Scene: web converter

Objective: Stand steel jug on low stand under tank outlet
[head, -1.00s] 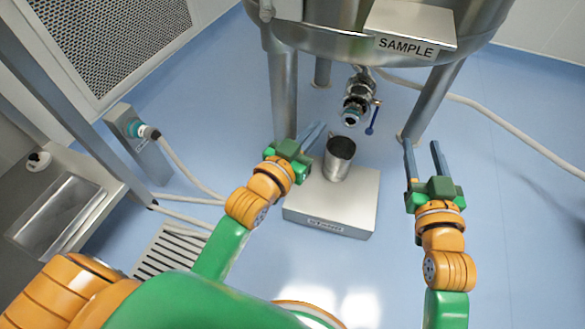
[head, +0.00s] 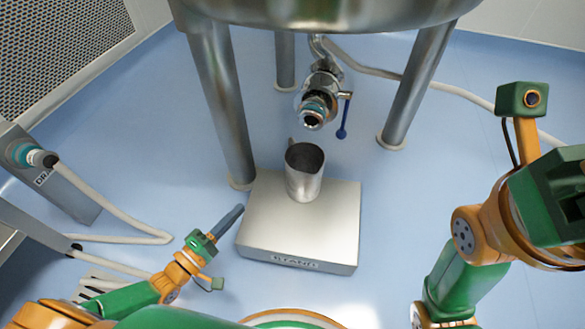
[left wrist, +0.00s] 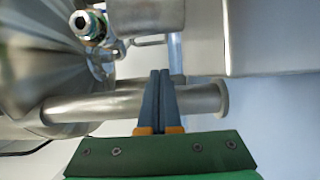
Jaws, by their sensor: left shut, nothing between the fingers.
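The steel jug (head: 304,178) stands upright on the low stand (head: 300,236), toward its back edge. The tank outlet (head: 315,108), a valve with a blue lever, hangs above the jug with a gap between them. My left gripper (head: 236,214) is shut and empty, left of the stand and apart from the jug. In the left wrist view its fingers (left wrist: 160,76) lie together, with the stand (left wrist: 275,38) at the upper right and the outlet (left wrist: 86,24) at the upper left. My right gripper is partly cut off at the right edge; its fingers do not show.
The tank (head: 330,12) stands on several steel legs, one (head: 222,110) just behind the stand's left corner. A pale hose (head: 125,215) runs along the floor at left from a post (head: 55,178). Blue floor lies clear right of the stand.

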